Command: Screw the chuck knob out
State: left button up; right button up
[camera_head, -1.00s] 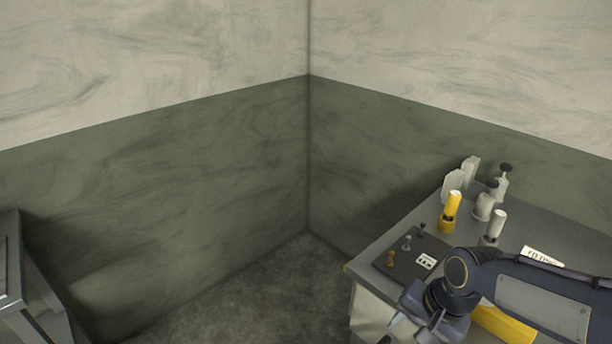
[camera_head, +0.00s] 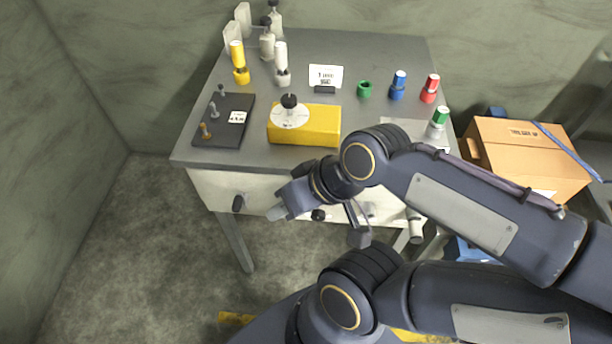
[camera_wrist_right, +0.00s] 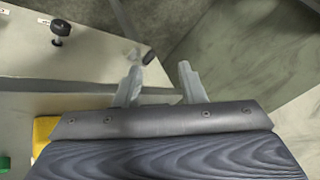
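A black knob (camera_head: 289,100) stands upright on a round white disc on top of a yellow block (camera_head: 318,126). The block sits near the front of the grey table, and I take this knob for the chuck knob. My right gripper (camera_head: 280,212) is in front of the table's drawer front, below and clear of the block. In the right wrist view its two pale fingers (camera_wrist_right: 159,78) are apart with nothing between them. A yellow corner (camera_wrist_right: 42,132) shows at the lower left there. My left gripper does not show.
The grey table (camera_head: 345,57) holds a dark panel (camera_head: 222,133) with small levers, a yellow bottle (camera_head: 238,62), a white bottle (camera_head: 281,62), a green ring (camera_head: 365,90), and blue (camera_head: 398,87) and red (camera_head: 430,90) bottles. A cardboard box (camera_head: 520,158) stands right. Floor at left is clear.

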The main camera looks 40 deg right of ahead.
aim_at(319, 215)
jog(key=z, duration=1.6)
jog(key=k, duration=0.05)
